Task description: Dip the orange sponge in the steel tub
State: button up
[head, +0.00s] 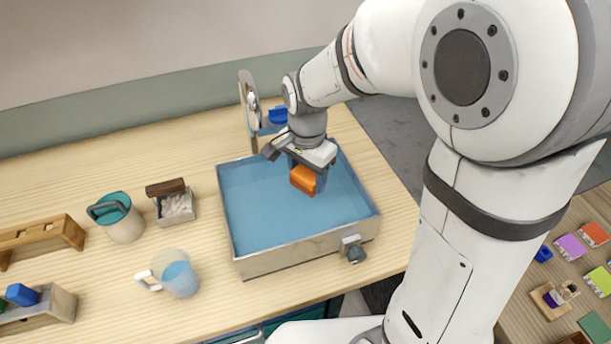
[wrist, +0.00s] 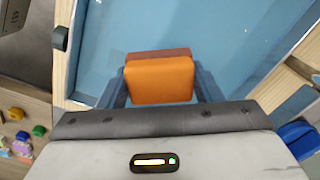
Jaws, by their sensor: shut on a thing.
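The steel tub (head: 306,248) stands on the wooden table and holds blue water; its blue inside also fills the upper part of the wrist view (wrist: 225,30). My gripper (head: 310,176) is over the tub, pointing down. It is shut on the orange sponge (head: 302,181), which sits between the two blue fingers in the wrist view (wrist: 160,80). The sponge has an orange face and a darker reddish-brown side. I cannot tell whether its lower part touches the water.
Left of the tub are a small box with a brown block (head: 177,205), a teal-lined cup (head: 120,219) and a clear jug (head: 178,275). A round metal piece on a stand (head: 249,105) rises behind the tub. A valve (head: 354,250) juts from its front.

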jog(key=shift+r+p, duration=1.9)
jog(key=shift+r, duration=0.7)
jog(key=shift+f, duration=0.1)
